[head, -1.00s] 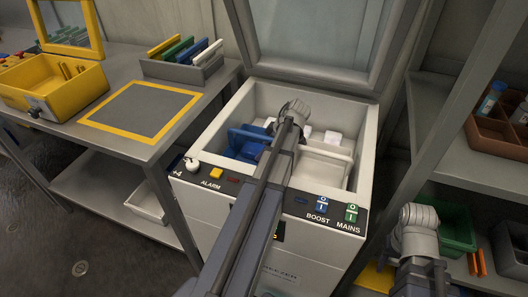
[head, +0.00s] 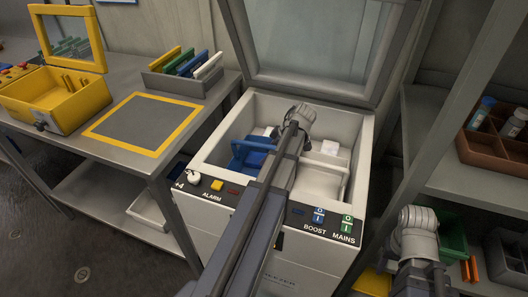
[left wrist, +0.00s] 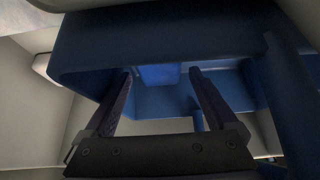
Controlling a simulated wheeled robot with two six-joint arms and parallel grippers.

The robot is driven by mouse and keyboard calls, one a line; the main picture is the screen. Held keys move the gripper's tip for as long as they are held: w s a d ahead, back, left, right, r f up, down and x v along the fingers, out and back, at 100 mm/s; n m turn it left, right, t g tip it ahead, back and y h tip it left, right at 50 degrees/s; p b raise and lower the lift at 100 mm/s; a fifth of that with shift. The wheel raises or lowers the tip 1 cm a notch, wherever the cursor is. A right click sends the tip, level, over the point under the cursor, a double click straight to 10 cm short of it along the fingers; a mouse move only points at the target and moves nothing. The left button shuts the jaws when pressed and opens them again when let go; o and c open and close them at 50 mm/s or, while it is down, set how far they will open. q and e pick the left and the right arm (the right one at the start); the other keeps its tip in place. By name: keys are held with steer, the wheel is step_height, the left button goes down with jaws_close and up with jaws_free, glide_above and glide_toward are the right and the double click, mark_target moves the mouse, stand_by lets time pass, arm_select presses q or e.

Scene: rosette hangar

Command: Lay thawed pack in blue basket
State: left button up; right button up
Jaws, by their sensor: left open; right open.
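The blue basket (head: 240,156) sits in the left part of the open freezer (head: 215,150), partly covered by my left arm. It also fills much of the left wrist view (left wrist: 90,45). My left gripper (left wrist: 160,72) is open, its two fingers pointing at the basket. A brighter blue patch shows between the fingertips; I cannot tell whether it is a pack or part of the basket. In the head view the left fingers are hidden below the wrist. No pack can be surely made out as the thawed one. My right wrist shows at lower right in the head view, its fingers hidden.
A white basket (head: 320,180) stands right of the blue one, with a white block (head: 330,147) behind it. The freezer lid (head: 310,45) is raised. Left is a bench with a yellow-framed mat (head: 140,122) and a yellow box (head: 45,105). Shelves (head: 470,182) stand at right.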

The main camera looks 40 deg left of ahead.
arm_select(q)
steer(key=p+v, duration=0.4)
steer(key=v, duration=0.2)
steer(key=shift+a+r, duration=0.1)
steer(key=shift+r, duration=0.1)
steer(key=shift+p+v, duration=0.7)
steer(key=shift+v, duration=0.1)
steer(key=shift+f, duration=0.1)
